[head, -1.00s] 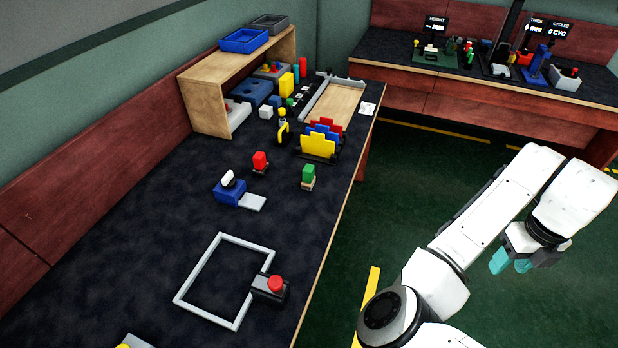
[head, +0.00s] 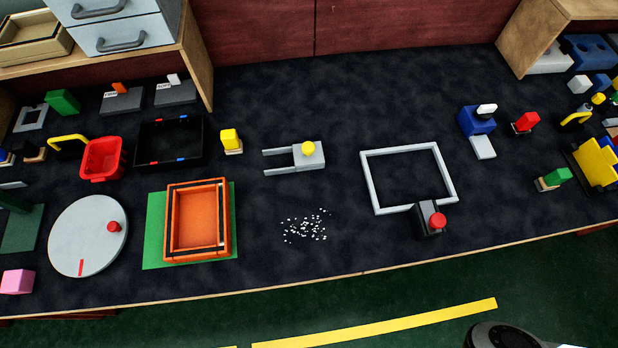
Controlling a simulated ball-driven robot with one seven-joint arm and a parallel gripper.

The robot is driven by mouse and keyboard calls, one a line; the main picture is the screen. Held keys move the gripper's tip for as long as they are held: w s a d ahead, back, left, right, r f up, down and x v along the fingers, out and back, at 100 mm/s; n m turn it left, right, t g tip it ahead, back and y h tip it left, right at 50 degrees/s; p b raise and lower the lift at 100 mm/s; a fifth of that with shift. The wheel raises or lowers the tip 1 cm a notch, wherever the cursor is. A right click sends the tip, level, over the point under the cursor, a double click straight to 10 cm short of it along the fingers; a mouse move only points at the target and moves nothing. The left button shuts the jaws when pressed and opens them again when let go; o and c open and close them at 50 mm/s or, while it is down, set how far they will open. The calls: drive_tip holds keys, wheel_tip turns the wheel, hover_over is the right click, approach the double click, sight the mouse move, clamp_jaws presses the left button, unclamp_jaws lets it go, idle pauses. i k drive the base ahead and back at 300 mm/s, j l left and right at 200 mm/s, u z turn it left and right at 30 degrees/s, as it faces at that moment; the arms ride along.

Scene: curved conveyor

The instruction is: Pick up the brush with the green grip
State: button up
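The brush with the green grip (head: 557,176) stands on the dark worktop toward the right. Its grip is a green block on a pale tan base. It is close to the front edge, just left of the yellow upright panel (head: 597,163). A similar piece with a red grip (head: 526,122) stands behind it and to the left. Another with a yellow grip (head: 231,140) stands left of the middle. My gripper is outside the view; only a bit of my own white and black body shows at the bottom right.
A grey square frame with a red-button box (head: 428,219) lies left of the green brush. A blue block device (head: 477,121) stands behind. White bits (head: 305,227) are scattered mid-table. An orange tray (head: 170,222) and grey disc (head: 88,236) are at left. Green floor lies in front.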

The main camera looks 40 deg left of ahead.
sight(552, 180)
drive_tip(key=i+j+u, duration=0.15)
drive_tip(key=i+j, duration=0.2)
drive_tip(key=i+j+u, duration=0.15)
drive_tip(key=i, duration=0.45)
drive_tip(key=i+j+u, duration=0.15)
drive_tip(key=i+j, duration=0.2)
drive_tip(key=i, duration=0.15)
